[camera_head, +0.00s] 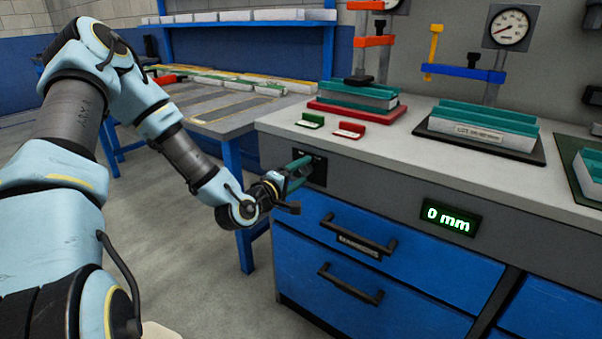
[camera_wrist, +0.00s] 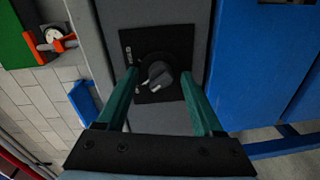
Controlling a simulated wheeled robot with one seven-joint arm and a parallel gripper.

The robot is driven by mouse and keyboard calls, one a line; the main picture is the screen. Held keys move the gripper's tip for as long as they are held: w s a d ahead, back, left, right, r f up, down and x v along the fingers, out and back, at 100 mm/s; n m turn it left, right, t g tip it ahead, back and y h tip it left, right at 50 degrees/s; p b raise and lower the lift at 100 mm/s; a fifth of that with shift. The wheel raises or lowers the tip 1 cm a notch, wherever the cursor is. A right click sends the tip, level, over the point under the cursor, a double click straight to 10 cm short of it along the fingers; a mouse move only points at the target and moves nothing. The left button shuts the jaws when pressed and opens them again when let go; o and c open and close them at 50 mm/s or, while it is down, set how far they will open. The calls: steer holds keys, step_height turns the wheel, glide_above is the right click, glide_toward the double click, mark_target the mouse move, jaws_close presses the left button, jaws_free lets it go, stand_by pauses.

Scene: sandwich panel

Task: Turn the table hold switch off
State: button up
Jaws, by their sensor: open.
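The table hold switch (camera_wrist: 158,76) is a dark grey rotary knob on a black square plate (camera_wrist: 174,52) with small white markings. In the wrist view it lies between the tips of my gripper (camera_wrist: 160,72), whose two green fingers are spread wide on either side of it. Gaps show between the knob and both fingers. In the head view the black plate (camera_head: 319,170) is on the grey front strip of the bench at its left end. My gripper (camera_head: 301,166) is right in front of it there and hides the knob.
Blue drawers (camera_head: 345,275) with black handles lie below the strip. A green-lit display (camera_head: 449,218) reads 0 mm. A green tag (camera_head: 310,120), a red tag (camera_head: 349,130) and clamp fixtures stand on the bench top (camera_head: 390,150). A blue-legged table (camera_head: 240,120) is behind on the left.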

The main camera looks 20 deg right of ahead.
steer(key=shift+s+a, duration=0.1)
steer(key=v, duration=1)
steer(key=shift+a, duration=0.25)
steer(key=shift+s+p, duration=0.1)
steer(key=shift+p, duration=0.2)
steer(key=w+a+r+m+g+y+p, duration=0.1)
steer(key=a+m+g+y+p, duration=0.2)
steer(key=a+y, duration=0.4)
steer(key=w+a+r+m+g+y+p, duration=0.1)
steer(key=w+a+r+m+y+p, duration=0.2)
steer(key=a, duration=0.7)
steer(key=s+a+r+g+y+p, duration=0.3)
steer(key=s+a+r, duration=0.6)
steer(key=r, duration=0.3)
steer(key=a+y+p, duration=0.1)
steer(key=p, duration=0.1)
steer(key=shift+s+n+y+p, duration=0.25)
steer(key=shift+n+y+p, duration=0.05)
